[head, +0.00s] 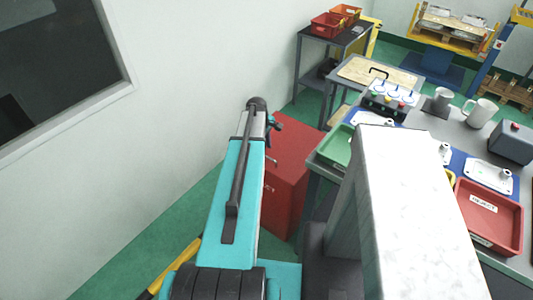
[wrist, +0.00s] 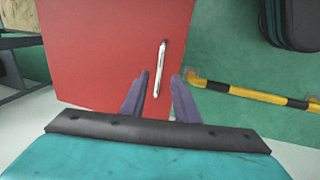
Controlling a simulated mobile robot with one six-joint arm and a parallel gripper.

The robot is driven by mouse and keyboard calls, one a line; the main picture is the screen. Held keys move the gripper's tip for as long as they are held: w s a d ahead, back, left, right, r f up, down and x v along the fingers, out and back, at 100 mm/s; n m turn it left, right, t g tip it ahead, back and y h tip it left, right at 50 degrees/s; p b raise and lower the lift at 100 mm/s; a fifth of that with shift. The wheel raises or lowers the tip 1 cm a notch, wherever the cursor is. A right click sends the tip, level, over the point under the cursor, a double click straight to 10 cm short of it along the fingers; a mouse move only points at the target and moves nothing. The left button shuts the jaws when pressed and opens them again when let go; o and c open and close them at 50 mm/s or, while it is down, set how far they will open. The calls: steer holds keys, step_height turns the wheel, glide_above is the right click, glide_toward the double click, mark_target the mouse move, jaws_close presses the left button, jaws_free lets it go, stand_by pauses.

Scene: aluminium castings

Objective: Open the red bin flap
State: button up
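The red bin (head: 290,180) stands on the green floor beside the workbench, partly hidden behind my arm in the head view. In the wrist view, a flat red face of the bin (wrist: 95,50) fills the upper left, with a slim silver handle (wrist: 162,60) near its right side. No gap shows around the face, so it looks closed. My gripper (wrist: 160,76) is open, its two purple fingers on either side of the handle's lower part in the picture. Space shows between handle and fingers; I cannot tell the depth between them.
A white wall with a dark window (head: 55,70) is left of my arm. The workbench at right holds a green tray (head: 336,146), a red tray (head: 490,218) and mugs. A yellow-and-black bar (wrist: 250,93) lies right of the bin. Green floor (wrist: 225,50) is open between.

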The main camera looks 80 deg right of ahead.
steer(key=shift+s+d+f+p, duration=0.1)
steer(key=shift+d+f+p, duration=0.1)
steer(key=shift+f, duration=0.65)
steer(key=shift+s+d+f+p, duration=0.1)
steer(key=shift+f+p, duration=0.05)
steer(key=shift+f, duration=0.75)
steer(key=shift+s+d+f+p, duration=0.1)
steer(key=shift+d+f+p, duration=0.1)
steer(key=shift+f, duration=0.65)
jaws_close()
